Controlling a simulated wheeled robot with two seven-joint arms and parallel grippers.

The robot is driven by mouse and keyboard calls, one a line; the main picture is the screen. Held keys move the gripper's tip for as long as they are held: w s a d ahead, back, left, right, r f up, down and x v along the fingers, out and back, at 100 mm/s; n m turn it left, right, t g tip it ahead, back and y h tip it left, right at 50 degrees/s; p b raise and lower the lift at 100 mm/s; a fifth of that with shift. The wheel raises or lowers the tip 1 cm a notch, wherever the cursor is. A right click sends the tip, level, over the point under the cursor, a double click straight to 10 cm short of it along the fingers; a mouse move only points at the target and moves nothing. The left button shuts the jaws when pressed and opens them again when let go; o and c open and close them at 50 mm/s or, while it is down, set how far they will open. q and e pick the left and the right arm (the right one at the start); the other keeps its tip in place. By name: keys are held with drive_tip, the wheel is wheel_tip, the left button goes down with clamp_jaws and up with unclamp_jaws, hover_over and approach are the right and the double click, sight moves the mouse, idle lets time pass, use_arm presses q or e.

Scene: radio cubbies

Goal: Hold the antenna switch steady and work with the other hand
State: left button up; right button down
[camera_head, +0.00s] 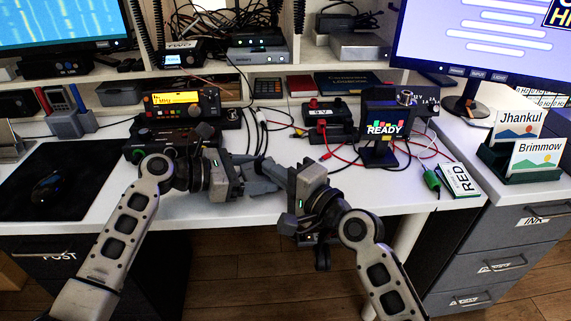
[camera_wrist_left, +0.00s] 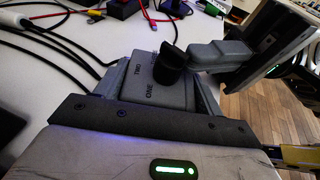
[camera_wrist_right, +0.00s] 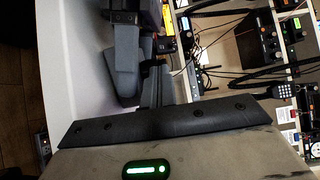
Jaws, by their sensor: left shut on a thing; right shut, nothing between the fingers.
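The antenna switch (camera_wrist_left: 148,92) is a small grey box marked ONE and TWO with a black knob (camera_wrist_left: 170,72) on top. It shows in the left wrist view, between the fingers of my left gripper (camera_head: 250,180), which is shut on it at the desk's front edge. My right gripper (camera_head: 270,174) is shut and empty. Its fingertips (camera_wrist_left: 207,56) are right beside the knob; I cannot tell whether they touch it. In the head view the grippers largely hide the switch.
A radio with an orange display (camera_head: 180,103) stands behind my left gripper. Black cables (camera_head: 257,130) run behind the switch.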

use_arm(q)
drive_tip(key=shift+o, duration=0.2)
drive_tip(key=shift+s+d+g, duration=0.3)
drive_tip(key=shift+d, duration=0.1)
use_arm(e)
drive_tip(key=shift+s+a, duration=0.3)
drive_tip(key=shift+a, duration=0.5)
drive_tip(key=shift+a+f, duration=0.15)
drive_tip(key=shift+a, duration=0.2)
drive_tip(key=shift+s+d, duration=0.1)
use_arm(q)
drive_tip(key=shift+w+a+f, duration=0.1)
drive_tip(key=shift+w+a, duration=0.1)
drive_tip(key=shift+a, duration=0.1)
drive_tip(key=shift+c, duration=0.2)
drive_tip(key=o, duration=0.9)
drive_tip(key=shift+c, duration=0.2)
use_arm(e)
drive_tip(key=v, duration=1.2)
drive_tip(key=shift+r, duration=0.2)
drive_tip(key=shift+d, duration=0.1)
